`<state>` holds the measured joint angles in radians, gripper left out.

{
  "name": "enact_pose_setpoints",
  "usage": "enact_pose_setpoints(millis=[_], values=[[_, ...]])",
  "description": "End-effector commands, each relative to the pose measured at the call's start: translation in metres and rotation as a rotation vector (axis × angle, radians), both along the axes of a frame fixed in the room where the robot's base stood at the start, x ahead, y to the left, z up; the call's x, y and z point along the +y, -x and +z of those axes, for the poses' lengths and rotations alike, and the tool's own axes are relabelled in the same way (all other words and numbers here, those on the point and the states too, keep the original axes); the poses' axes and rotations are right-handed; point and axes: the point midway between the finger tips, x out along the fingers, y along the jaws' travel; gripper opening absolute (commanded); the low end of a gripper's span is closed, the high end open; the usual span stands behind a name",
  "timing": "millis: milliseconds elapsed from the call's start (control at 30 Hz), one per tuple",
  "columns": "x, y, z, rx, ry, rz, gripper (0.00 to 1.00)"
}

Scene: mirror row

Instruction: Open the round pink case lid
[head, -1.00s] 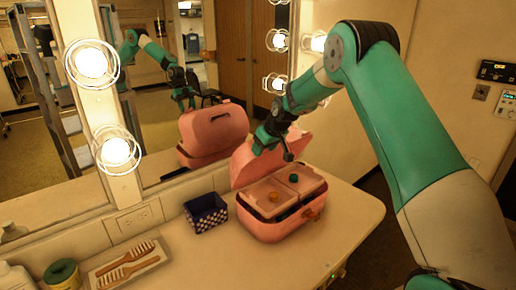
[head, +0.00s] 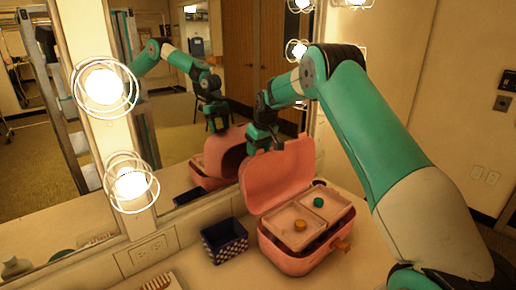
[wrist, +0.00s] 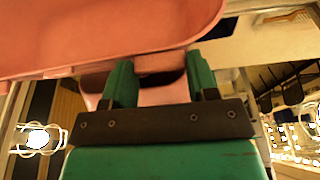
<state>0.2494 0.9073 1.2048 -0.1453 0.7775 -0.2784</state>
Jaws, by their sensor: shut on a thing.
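The pink case (head: 290,262) sits on the counter; it looks like a box with rounded corners. Its pink lid (head: 277,182) stands raised, close to upright, at the back of the case. Inside are two pale pink trays, one with an orange knob (head: 300,225) and one with a green knob (head: 318,202). My gripper (head: 263,148) is at the upper edge of the lid, shut on it. In the wrist view my gripper (wrist: 158,75) has its fingers on either side of a pink part, with the lid (wrist: 110,30) filling the upper left. The exact contact is partly hidden.
A dark blue checkered basket (head: 225,242) stands left of the case. A large mirror (head: 185,110) behind reflects the lid and my arm. Glowing bulbs (head: 130,183) line the mirror frame. An outlet (head: 148,250) is on the low wall.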

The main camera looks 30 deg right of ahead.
Motion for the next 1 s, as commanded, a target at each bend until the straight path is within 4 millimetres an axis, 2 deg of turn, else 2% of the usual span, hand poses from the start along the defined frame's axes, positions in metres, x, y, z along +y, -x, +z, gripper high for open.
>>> enact_pose_setpoints(millis=[433,467,567,867,1000], values=[[0.005,-0.003,0.0,-0.005,0.004,0.003,0.1],[0.006,-0.003,0.0,-0.005,0.004,0.003,0.55],[0.006,-0.003,0.0,-0.005,0.004,0.004,0.78],[0.005,-0.002,0.001,-0.003,0.003,0.004,0.79],[0.004,0.001,0.011,-0.005,0.003,0.003,0.79]])
